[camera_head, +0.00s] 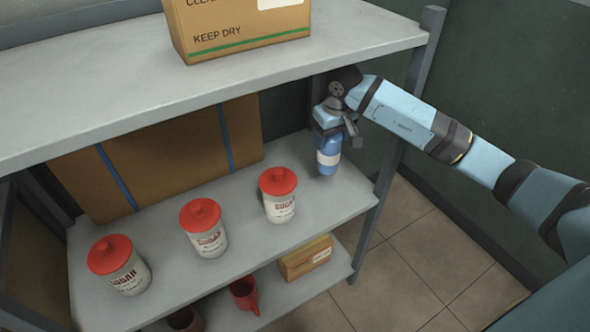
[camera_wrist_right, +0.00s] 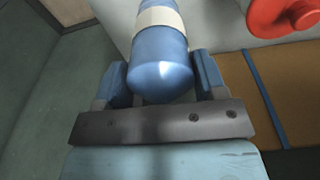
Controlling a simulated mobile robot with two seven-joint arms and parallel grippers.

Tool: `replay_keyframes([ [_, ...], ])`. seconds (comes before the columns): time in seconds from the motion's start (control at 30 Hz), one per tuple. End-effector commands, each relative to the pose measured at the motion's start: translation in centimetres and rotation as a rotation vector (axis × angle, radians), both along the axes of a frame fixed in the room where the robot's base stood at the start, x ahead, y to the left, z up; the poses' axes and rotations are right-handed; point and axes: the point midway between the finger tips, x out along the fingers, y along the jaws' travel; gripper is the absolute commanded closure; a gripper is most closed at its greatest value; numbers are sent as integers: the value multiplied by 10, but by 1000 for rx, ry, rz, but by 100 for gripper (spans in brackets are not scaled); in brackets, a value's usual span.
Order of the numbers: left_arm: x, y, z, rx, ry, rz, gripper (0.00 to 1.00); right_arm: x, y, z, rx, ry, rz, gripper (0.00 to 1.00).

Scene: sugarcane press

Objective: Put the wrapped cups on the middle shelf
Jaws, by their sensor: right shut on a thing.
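The wrapped cups (camera_head: 328,165) are a blue cylinder with a cream band. My right gripper (camera_head: 328,128) is shut on their upper end and holds them upright over the right end of the middle shelf (camera_head: 330,200). Their lower end is at or close to the shelf surface; I cannot tell whether it touches. In the right wrist view the blue stack (camera_wrist_right: 162,62) sits between the two fingers (camera_wrist_right: 162,85). My left gripper is not in view.
Three sugar jars with red lids (camera_head: 280,195) (camera_head: 204,228) (camera_head: 119,265) stand in a row on the middle shelf. A large cardboard box (camera_head: 180,155) stands behind them. The top shelf (camera_head: 110,105) carries a carton (camera_head: 240,25). Below are a red mug (camera_head: 244,294) and a small box (camera_head: 306,260).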

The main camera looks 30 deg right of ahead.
Motion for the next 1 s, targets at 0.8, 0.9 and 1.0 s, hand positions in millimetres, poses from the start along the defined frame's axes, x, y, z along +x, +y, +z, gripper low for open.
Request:
replay_keyframes([
  [0.8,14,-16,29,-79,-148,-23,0,0,0,-93,-1,0,0,77],
  [0.9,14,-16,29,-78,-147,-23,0,0,0,-93,0,0,0,77],
  [1.0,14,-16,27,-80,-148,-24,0,0,0,-95,-1,0,0,77],
])
